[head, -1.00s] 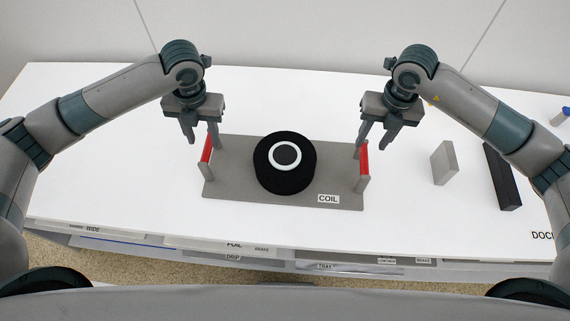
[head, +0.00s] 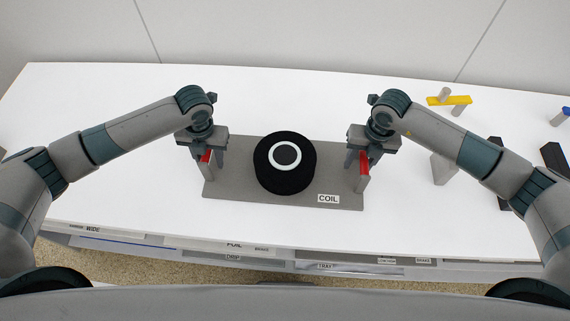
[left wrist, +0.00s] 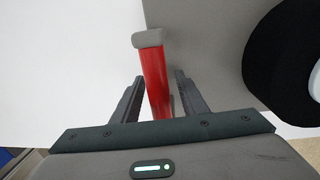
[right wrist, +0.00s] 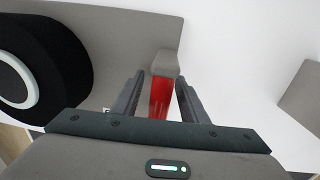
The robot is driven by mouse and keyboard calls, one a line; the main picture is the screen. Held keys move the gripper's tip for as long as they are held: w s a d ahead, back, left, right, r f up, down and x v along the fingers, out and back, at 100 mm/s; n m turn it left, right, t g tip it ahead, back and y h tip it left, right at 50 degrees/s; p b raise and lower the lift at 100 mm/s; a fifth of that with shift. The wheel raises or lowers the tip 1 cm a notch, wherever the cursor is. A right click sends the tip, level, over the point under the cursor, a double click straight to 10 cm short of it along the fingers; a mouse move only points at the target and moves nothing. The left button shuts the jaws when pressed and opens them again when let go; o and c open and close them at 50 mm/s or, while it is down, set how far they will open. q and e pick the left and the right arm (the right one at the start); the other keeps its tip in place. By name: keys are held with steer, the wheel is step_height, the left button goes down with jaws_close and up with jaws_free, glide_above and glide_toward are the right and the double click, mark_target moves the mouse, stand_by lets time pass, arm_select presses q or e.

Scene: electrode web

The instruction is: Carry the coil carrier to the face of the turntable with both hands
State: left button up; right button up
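The coil carrier (head: 232,188) is a flat grey tray lying on the white table, labelled COIL, with a red bar handle at each end. A black coil (head: 267,178) with a white ring sits on its middle. My left gripper (left wrist: 157,90) is open, its fingers on either side of the left red handle (left wrist: 156,82), with gaps visible. My right gripper (right wrist: 160,88) is open, its fingers on either side of the right red handle (right wrist: 161,96). In the head view the grippers partly hide both handles. I do not see the turntable.
To the right stand a grey block (head: 441,170) and a dark block (head: 553,157). A yellow bar (head: 449,100) on grey posts is behind my right arm. The table (head: 110,110) is clear to the left and behind the carrier.

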arm_select(q)
jaws_close()
arm_select(e)
jaws_close()
stand_by(1.1)
arm_select(q)
steer(key=shift+w+r, duration=0.2)
steer(key=shift+w, duration=0.05)
arm_select(e)
steer(key=shift+w+r, duration=0.2)
steer(key=shift+w, duration=0.05)
